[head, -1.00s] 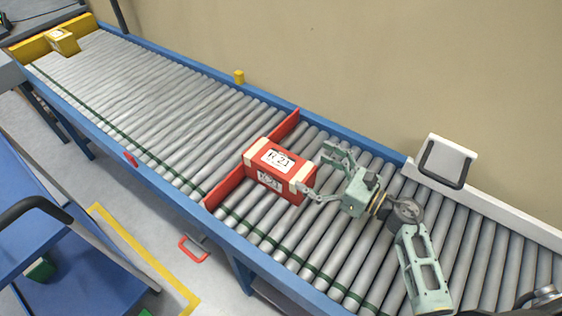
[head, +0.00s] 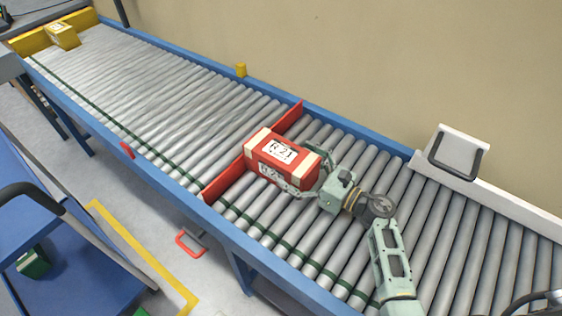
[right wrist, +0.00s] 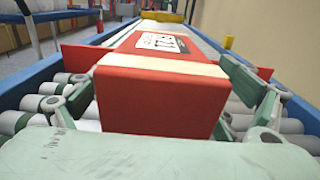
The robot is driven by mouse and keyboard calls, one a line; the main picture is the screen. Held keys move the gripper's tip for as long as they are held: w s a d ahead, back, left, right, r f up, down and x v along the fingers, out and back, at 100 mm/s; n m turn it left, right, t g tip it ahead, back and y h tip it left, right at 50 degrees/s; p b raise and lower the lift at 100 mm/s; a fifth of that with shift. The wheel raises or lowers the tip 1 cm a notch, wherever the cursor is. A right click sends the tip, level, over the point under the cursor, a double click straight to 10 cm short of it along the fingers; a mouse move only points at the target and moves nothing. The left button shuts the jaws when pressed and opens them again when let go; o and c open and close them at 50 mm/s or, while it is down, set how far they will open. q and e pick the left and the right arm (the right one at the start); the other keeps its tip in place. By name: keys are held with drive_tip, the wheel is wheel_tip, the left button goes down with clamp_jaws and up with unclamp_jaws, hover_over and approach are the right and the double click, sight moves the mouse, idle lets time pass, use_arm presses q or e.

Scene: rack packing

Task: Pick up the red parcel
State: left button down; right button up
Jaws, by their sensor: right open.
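The red parcel (head: 283,158) with cream tape edges and white labels lies on the roller conveyor against the red divider. My right gripper (head: 305,172) is open, with its fingers along two opposite sides of the parcel's near end. In the right wrist view the parcel (right wrist: 158,88) stands between the spread fingers, and a gap shows on the left side. Whether the right finger touches it cannot be told. My left gripper is not in view.
The roller conveyor (head: 170,95) has blue side rails. The red divider (head: 226,185) crosses it beside the parcel. A yellow parcel (head: 63,36) sits at the far left end. A framed white panel (head: 458,152) stands at the back rail. A blue cart (head: 75,265) is at lower left.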

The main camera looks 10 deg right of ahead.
drive_tip(key=shift+w+a, duration=0.45)
drive_tip(key=shift+a, duration=0.1)
drive_tip(key=shift+c, duration=0.4)
drive_tip(key=c, duration=1.5)
drive_tip(key=shift+r, duration=0.1)
drive_tip(key=shift+c, duration=0.3)
